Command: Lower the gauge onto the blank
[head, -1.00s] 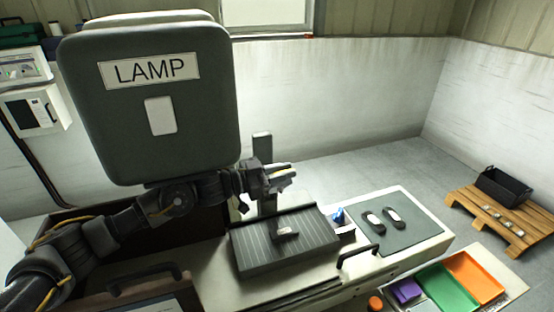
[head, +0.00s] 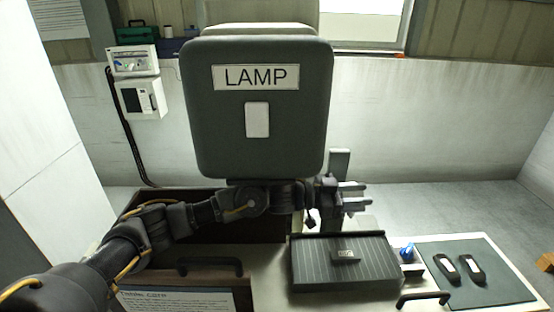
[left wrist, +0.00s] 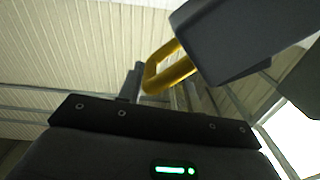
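My left gripper (head: 354,195) is in the head view, behind and above a dark ribbed plate. Its two pale fingers point right with a gap between them, and nothing shows in the gap. A small grey block (head: 345,256) with a marked face sits on the ribbed plate (head: 315,278); it may be the blank. No part is clearly readable as the gauge. Two dark rounded pieces with white labels, a left one (head: 447,267) and a right one (head: 472,268), lie on a dark mat. The left wrist view shows no fingertips. My right gripper is out of view.
A large grey box marked LAMP (head: 258,140) hangs over my left forearm and hides what is behind it. A grey post (head: 339,162) stands behind the gripper. A blue item (head: 407,251) is beside the plate. The mat (head: 500,292) has bare room. A yellow loop (left wrist: 153,75) shows in the left wrist view.

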